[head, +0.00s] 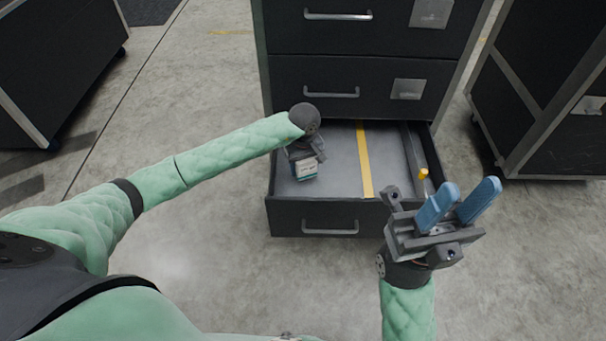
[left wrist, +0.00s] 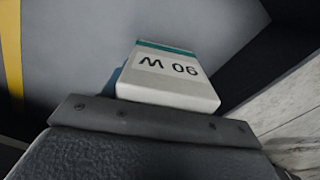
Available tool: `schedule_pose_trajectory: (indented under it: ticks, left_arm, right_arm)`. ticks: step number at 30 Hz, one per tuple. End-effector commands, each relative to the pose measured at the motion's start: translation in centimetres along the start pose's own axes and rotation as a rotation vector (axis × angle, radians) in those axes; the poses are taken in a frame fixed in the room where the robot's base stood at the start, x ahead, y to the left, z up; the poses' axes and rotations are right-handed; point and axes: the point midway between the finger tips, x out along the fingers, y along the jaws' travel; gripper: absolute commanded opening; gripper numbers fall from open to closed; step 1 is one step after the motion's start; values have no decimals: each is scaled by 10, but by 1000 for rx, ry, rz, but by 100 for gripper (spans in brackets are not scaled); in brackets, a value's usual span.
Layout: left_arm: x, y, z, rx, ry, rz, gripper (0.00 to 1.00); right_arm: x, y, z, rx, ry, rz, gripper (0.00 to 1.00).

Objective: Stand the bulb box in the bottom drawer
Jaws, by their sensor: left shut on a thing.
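The bulb box (head: 305,170), white with a teal band, is in my left gripper (head: 304,158), which is shut on it. It is over the left part of the open bottom drawer (head: 338,182); I cannot tell whether it touches the drawer floor. In the left wrist view the box (left wrist: 168,78) shows a pale face with black characters and the teal band at its far edge; the gripper's dark body hides its near part. My right gripper (head: 460,202) has blue fingers, is open and empty, and is near the drawer's front right corner.
A yellow strip (head: 365,160) runs along the drawer floor, right of the box. A dark divider (head: 410,150) stands further right. The drawers above (head: 345,88) are closed. Dark cases (head: 60,60) stand at both sides; the floor in front is clear.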

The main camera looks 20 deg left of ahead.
Motion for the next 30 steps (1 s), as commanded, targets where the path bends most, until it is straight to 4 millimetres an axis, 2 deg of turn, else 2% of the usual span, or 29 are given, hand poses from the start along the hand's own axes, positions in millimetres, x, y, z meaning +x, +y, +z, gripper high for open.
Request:
schedule_pose_trajectory:
  ticks: [5, 13, 26, 27, 29, 30]
  left_arm:
    - [7, -3, -2, -1, 0, 1, 33]
    - [40, -3, -1, -1, -2, 0, 33]
    - [45, -3, -2, 0, 1, 0, 33]
    - [44, -3, -2, 0, 1, 1, 66]
    - [44, -3, -2, 0, 1, 1, 78]
    - [44, -3, -2, 0, 1, 0, 80]
  right_arm:
    - [-2, 0, 0, 4, -1, 2, 36]
    - [-9, -2, 1, 12, 2, 0, 36]
    - [-10, -2, 2, 11, 3, -11, 36]
    - [-10, -2, 2, 11, 1, -10, 36]
    - [-10, -2, 2, 11, -2, -9, 36]
    - [-11, -2, 2, 11, -4, -8, 36]
